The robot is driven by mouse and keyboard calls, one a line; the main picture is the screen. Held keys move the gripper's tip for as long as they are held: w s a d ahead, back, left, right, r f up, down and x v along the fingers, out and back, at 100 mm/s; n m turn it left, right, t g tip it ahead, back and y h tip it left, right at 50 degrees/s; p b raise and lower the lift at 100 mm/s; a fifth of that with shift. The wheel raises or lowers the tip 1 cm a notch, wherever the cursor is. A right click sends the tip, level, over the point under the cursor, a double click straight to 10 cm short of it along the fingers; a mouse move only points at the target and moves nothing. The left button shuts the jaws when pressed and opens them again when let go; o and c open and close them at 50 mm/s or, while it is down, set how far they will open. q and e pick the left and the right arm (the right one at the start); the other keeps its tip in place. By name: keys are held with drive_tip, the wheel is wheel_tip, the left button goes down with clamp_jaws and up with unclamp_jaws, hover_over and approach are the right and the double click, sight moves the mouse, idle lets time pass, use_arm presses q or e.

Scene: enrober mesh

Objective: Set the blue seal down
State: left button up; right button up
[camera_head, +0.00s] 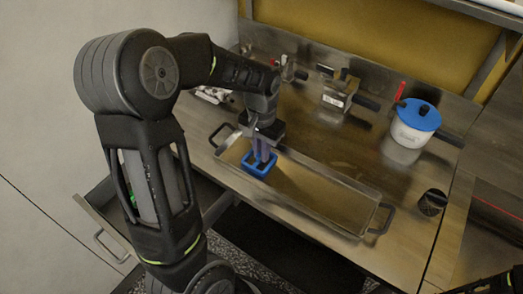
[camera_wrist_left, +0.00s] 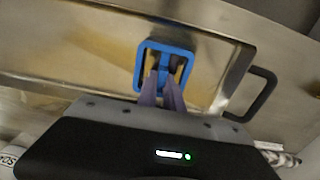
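The blue seal (camera_head: 259,172) is a square, open blue frame at the left end of the long metal tray (camera_head: 330,212). It also shows in the left wrist view (camera_wrist_left: 188,72), past the fingertips, with the tray floor behind it. My left gripper (camera_head: 263,155) points down at the seal. In the left wrist view its two purple-grey fingers (camera_wrist_left: 163,80) are close together at the seal's middle and look shut on a part of it. The fingers hide the near part of the frame. I cannot tell whether the seal touches the tray floor.
A white pot with a blue lid (camera_head: 416,116) stands at the back right. A metal box with a dark handle (camera_head: 338,95) stands at the back, and a dark cup (camera_head: 432,202) near the right. The tray's right part is bare. An open drawer (camera_head: 105,240) is at the lower left.

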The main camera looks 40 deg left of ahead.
use_arm(q)
drive_tip(key=o, duration=0.4)
wheel_tip(320, 180, up, 12)
drive_tip(key=shift+r+b, duration=0.15)
drive_tip(key=shift+b, duration=0.15)
idle(0.4)
idle(0.4)
